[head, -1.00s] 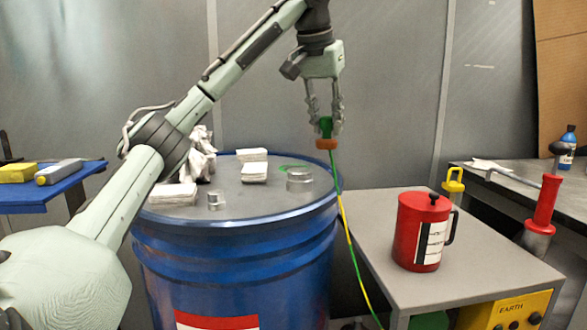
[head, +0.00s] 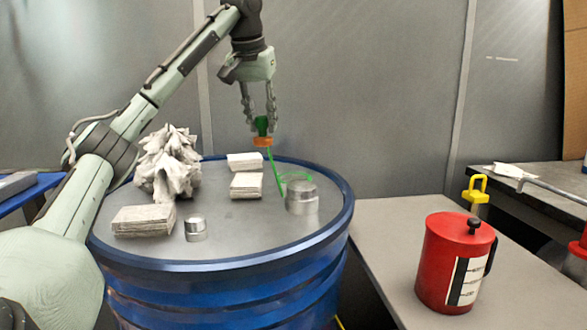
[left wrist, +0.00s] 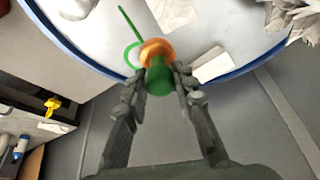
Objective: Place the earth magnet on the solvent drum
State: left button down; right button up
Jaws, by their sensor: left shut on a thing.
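The earth magnet (head: 263,141) has an orange base and a green top. My left gripper (head: 259,117) is shut on its green top and holds it upright above the far part of the blue solvent drum (head: 235,222). The magnet also shows in the left wrist view (left wrist: 158,78), between the fingertips, with the drum lid beyond it. A green ring mark (head: 295,177) lies on the lid, partly hidden behind a silver tin. My right gripper is not in view.
The lid carries crumpled rags (head: 166,165), folded cloth stacks (head: 145,219), a larger silver tin (head: 302,199) and a small one (head: 195,229). The lid's front middle is clear. A red can (head: 450,262) stands on the grey cabinet at right.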

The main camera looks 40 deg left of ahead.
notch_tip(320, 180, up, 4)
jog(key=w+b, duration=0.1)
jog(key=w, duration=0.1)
pick_arm(q)
jog(key=w+f, duration=0.2)
jog(key=w, duration=0.1)
jog(key=w+f, duration=0.2)
jog(key=w, duration=0.2)
jog(key=w+f+p, duration=0.1)
jog(key=w+f, duration=0.2)
jog(key=w, duration=0.1)
jog(key=shift+a, duration=0.3)
notch_tip(320, 180, down, 4)
jog(key=shift+r, duration=0.1)
jog(key=shift+s+r, duration=0.1)
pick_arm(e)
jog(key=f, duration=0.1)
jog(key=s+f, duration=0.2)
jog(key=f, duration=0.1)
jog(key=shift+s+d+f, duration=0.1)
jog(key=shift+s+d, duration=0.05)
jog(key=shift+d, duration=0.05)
pick_arm(q)
jog(key=c, duration=1.7)
grip_release()
jog(key=shift+f, duration=0.25)
jog(key=o, duration=0.4)
